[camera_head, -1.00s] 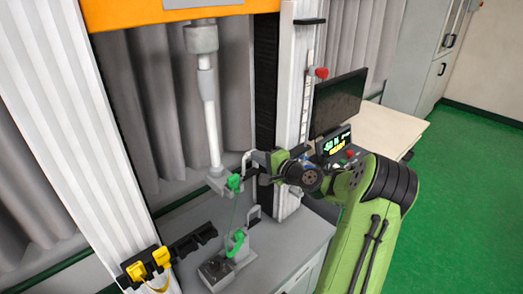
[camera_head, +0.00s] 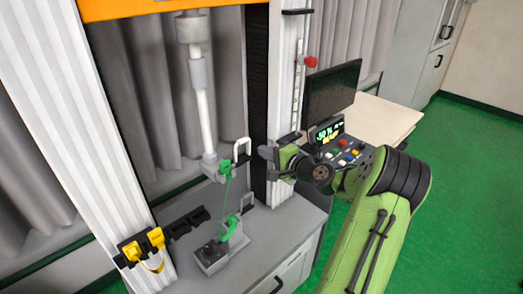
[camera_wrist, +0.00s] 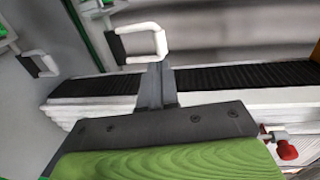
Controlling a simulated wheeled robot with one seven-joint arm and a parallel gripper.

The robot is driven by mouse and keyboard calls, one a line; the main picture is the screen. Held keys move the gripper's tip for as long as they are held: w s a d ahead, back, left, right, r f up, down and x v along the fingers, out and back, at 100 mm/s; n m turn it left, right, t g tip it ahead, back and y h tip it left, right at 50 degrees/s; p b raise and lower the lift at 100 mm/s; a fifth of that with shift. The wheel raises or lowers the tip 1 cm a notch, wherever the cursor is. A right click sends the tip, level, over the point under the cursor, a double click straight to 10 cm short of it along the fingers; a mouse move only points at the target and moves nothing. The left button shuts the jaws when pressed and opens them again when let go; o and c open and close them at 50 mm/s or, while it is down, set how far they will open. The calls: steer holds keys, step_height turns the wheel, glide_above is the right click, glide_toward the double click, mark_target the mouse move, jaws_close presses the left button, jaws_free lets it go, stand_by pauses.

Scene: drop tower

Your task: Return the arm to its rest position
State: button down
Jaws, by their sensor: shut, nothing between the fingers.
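My green arm (camera_head: 365,240) reaches in from the lower right of the head view. My gripper (camera_head: 264,152) is at the machine's right column, just right of the upper clamp's white handle, with a gap between them. It is shut and empty. In the wrist view its dark fingers (camera_wrist: 155,85) are together, pointing up toward the white handle (camera_wrist: 138,42). The upper green clamp (camera_head: 226,168) and lower green clamp (camera_head: 231,230) are joined by a thin green strap. The strap's lower end is at the grey base block (camera_head: 211,256).
The white right column (camera_head: 284,110) stands close behind my gripper. A monitor (camera_head: 333,97) and a control panel with coloured buttons (camera_head: 342,150) are close to my forearm. A black rack with yellow clips (camera_head: 155,238) is at lower left. Green floor is open at right.

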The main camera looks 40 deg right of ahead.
steer(key=s, duration=0.6)
steer(key=shift+s+r, duration=0.3)
steer(key=shift+r, duration=0.05)
steer(key=shift+d, duration=0.1)
